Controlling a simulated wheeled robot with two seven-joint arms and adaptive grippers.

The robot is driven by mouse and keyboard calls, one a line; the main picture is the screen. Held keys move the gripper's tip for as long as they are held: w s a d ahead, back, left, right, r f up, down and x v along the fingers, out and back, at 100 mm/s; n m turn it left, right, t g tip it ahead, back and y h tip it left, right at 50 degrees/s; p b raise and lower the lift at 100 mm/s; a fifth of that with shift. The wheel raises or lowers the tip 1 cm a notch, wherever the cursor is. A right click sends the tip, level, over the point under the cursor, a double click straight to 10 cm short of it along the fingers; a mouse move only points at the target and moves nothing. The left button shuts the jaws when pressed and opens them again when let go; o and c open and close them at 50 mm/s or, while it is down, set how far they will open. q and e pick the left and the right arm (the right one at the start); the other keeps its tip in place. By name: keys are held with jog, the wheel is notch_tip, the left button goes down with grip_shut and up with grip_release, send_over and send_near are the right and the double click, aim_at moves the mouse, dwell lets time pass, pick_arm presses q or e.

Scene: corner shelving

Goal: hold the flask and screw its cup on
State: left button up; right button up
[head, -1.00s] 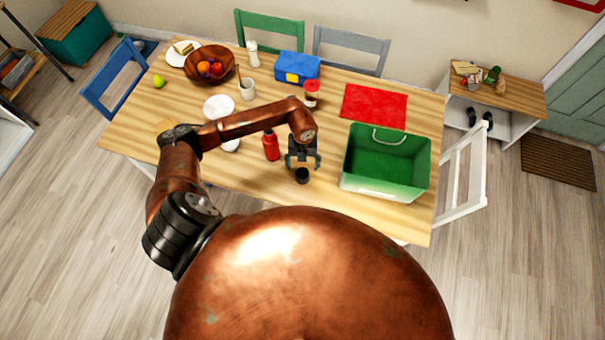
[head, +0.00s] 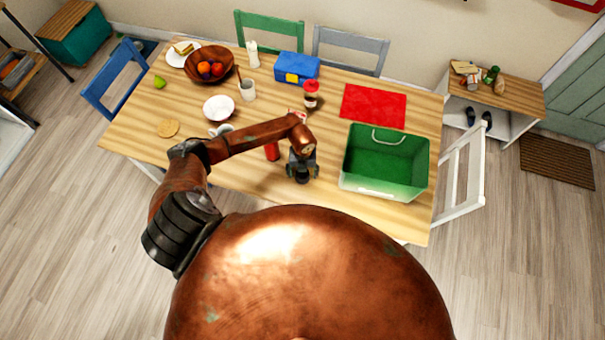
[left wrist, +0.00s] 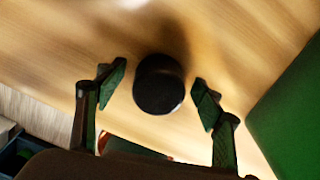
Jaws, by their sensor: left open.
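The red flask (head: 272,151) stands on the wooden table, partly hidden behind my left arm in the head view. The small black cup (left wrist: 158,84) is on the table, apart from the flask, and shows between my left fingers in the left wrist view. My left gripper (head: 302,175) points down over the cup and mostly hides it in the head view. In the left wrist view, the left gripper (left wrist: 160,90) is open, with one finger on each side of the cup and gaps showing. My right gripper is not in view.
A green bin (head: 350,165) stands close on the right of the left gripper. A red-lidded jar (head: 311,94), a red mat (head: 373,107), a blue lunch box (head: 297,68) and a white bowl (head: 219,107) are farther back. The table's front edge is near.

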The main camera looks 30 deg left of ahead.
pick_arm(q)
jog(key=shift+c, duration=0.6)
jog(key=c, duration=1.1)
